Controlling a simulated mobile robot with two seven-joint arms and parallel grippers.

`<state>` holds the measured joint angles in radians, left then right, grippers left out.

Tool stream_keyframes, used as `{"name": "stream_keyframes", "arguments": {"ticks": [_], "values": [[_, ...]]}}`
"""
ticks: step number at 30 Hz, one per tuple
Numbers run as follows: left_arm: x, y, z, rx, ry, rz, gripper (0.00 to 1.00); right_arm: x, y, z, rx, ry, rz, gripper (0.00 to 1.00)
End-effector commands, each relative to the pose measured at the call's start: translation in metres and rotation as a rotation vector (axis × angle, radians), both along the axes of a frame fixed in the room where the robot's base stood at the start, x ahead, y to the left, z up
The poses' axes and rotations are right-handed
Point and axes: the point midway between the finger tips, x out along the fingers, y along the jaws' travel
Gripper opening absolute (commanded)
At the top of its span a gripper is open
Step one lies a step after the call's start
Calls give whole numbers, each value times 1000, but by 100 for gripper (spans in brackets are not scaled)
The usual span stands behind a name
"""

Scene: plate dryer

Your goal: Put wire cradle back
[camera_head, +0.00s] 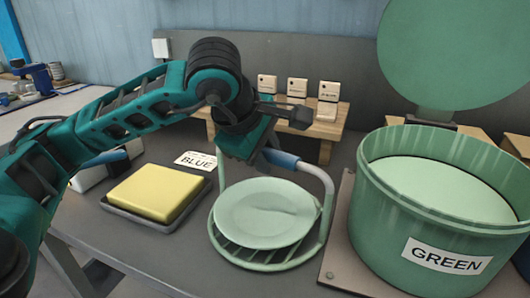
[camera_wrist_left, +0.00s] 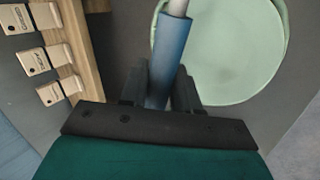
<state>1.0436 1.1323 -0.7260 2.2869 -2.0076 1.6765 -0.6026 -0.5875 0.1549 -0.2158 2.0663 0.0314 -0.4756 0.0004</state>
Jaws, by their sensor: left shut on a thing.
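The wire cradle (camera_head: 223,244) is a pale green ring of wire with a tall arched handle that has a blue grip (camera_head: 283,159). A pale green plate (camera_head: 262,212) lies in it. The cradle is on or just above the dark table, to the left of the green drum; I cannot tell if it touches the table. My left gripper (camera_head: 266,152) is shut on the blue grip, which also shows between the fingers in the left wrist view (camera_wrist_left: 172,55). The plate (camera_wrist_left: 228,50) is beyond the fingers there. My right gripper is not in view.
The open drum labelled GREEN (camera_head: 420,215) stands at right on a base board, its round lid (camera_head: 450,45) raised. A wooden rack (camera_head: 335,133) with labelled tags stands behind.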

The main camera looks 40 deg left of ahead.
Motion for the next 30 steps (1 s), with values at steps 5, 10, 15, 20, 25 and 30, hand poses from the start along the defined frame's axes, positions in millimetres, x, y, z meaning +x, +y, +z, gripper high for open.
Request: {"name": "stream_keyframes", "arguments": {"ticks": [5,10,15,20,25,30], "values": [[1,0,-1,-1,-6,0,0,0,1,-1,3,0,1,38],[1,0,-1,-1,-5,0,0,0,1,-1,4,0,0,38],[1,0,-1,-1,-5,0,0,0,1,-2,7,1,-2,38],[1,0,-2,-1,-5,0,0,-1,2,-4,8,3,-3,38],[1,0,-3,-1,-6,0,0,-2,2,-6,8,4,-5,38],[1,0,-4,-1,-6,0,0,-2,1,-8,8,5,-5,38]]}}
